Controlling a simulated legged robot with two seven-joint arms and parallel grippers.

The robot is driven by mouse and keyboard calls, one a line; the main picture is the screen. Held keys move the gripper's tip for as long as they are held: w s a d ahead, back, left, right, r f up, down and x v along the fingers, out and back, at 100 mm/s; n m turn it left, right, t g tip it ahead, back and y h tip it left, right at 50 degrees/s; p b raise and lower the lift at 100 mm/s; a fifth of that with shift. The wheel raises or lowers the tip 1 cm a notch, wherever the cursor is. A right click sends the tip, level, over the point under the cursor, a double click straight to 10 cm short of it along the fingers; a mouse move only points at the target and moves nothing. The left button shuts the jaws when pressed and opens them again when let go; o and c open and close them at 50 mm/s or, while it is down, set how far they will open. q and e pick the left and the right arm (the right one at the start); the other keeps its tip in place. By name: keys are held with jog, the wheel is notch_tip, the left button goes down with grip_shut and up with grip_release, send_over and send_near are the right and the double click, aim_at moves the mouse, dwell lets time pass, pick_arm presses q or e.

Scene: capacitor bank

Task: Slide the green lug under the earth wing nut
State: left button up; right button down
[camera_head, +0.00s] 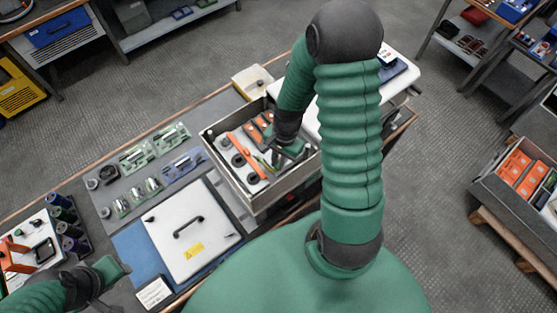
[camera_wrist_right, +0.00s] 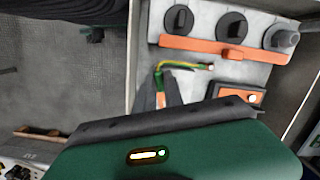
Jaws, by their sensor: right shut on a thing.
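My right gripper (camera_head: 279,158) reaches into the grey metal box (camera_head: 256,196). In the right wrist view its dark fingers (camera_wrist_right: 160,94) are shut around one end of a green-and-yellow lead (camera_wrist_right: 182,66). An orange patch shows between the fingers, and the held end is mostly hidden. The lead bends right to a small reddish and metallic end (camera_wrist_right: 210,66) at the white panel, below the orange bar. I cannot make out the green lug or the earth wing nut clearly. My left gripper (camera_head: 116,268) is over the bench at lower left; its fingers are unclear.
An orange bar (camera_wrist_right: 215,48) crosses the panel below several dark round posts. An orange block (camera_wrist_right: 240,93) lies close to the right gripper, and the box wall (camera_wrist_right: 132,60) stands close on its left. A white lid with a handle (camera_head: 190,232) lies beside the box.

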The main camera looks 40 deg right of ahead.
jog(key=shift+w+d+p, duration=0.2)
jog(key=shift+d, duration=0.7)
jog(key=shift+w+d+p, duration=0.15)
jog(key=shift+d+p, duration=0.05)
jog(key=shift+d, duration=0.7)
jog(key=shift+w, duration=0.1)
dwell(0.5)
jog(key=c, duration=1.4)
grip_release()
jog(key=shift+d, duration=0.1)
jog(key=shift+o, duration=0.2)
